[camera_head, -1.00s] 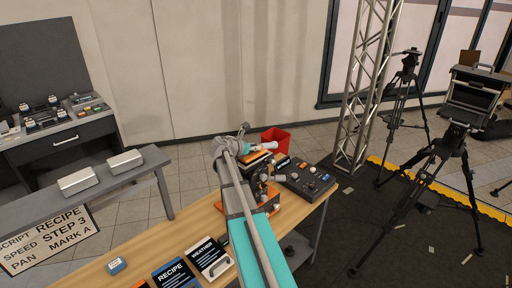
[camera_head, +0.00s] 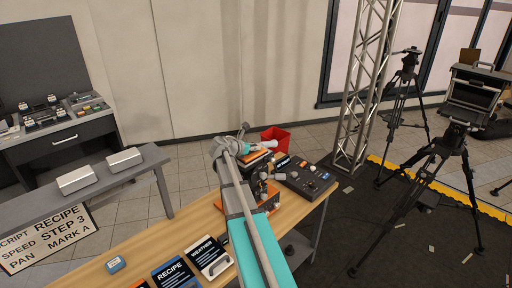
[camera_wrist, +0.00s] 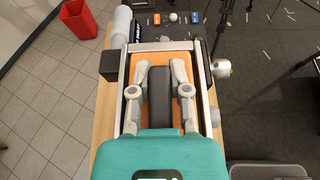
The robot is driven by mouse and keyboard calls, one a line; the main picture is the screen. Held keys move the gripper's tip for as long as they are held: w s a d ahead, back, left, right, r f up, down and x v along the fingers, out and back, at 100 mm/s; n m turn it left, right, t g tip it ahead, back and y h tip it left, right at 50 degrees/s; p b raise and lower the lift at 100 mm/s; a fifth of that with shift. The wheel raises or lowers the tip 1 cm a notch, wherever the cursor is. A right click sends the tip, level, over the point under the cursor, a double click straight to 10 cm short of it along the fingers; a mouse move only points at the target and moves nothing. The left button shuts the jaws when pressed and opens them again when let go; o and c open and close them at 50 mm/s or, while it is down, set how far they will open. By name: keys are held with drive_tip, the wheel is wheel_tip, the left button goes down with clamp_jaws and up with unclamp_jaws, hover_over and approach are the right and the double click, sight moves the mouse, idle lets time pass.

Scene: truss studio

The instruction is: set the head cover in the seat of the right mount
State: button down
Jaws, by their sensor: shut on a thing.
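In the wrist view my gripper (camera_wrist: 161,68) has its two grey fingers either side of a black block (camera_wrist: 159,98), over an orange panel (camera_wrist: 179,72). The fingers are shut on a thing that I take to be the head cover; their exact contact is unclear. A pale metal frame (camera_wrist: 203,95) with a crossbar surrounds the panel, and I take it to be part of a mount. In the head view an orange piece (camera_head: 256,154) shows beside the gripper end, above an orange base. My arm hides much of the mount area, and the seat cannot be made out.
A black control panel (camera_head: 308,180) lies beyond the mount on the wooden table (camera_head: 145,252). A red bin (camera_head: 276,138) stands on the floor behind. Cards and a small blue box (camera_head: 116,264) lie near the front. Tripods (camera_head: 447,175) and a truss (camera_head: 366,85) stand right.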

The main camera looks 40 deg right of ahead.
idle(0.3)
drive_tip(key=c, duration=0.5)
unclamp_jaws()
